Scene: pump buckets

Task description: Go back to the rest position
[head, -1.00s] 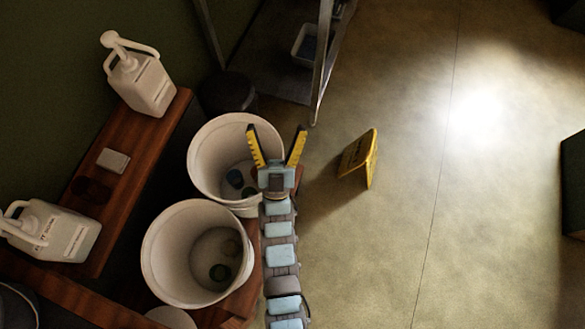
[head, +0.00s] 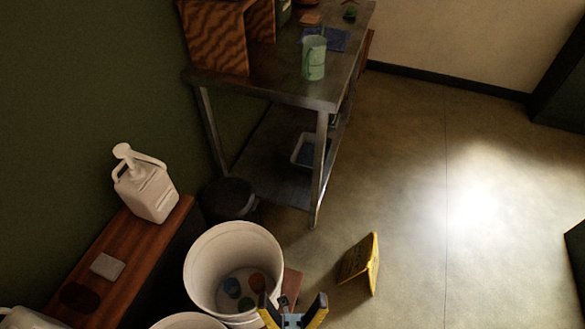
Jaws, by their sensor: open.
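My gripper (head: 292,311) is at the bottom edge of the head view, just right of the front of the far white bucket. Its two yellow and black fingers are spread apart with nothing between them. The far white bucket (head: 205,262) stands open with several small coloured round things (head: 240,288) on its floor. Only the rim of the near white bucket (head: 188,321) shows at the bottom edge. The rest of my arm is out of view.
A metal table (head: 290,82) with a wooden box (head: 214,38) and a green jug (head: 314,58) stands at the back. A yellow floor sign (head: 359,264) stands right of my gripper. A dark bin (head: 228,199) is behind the far bucket. The floor (head: 410,180) at right is clear.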

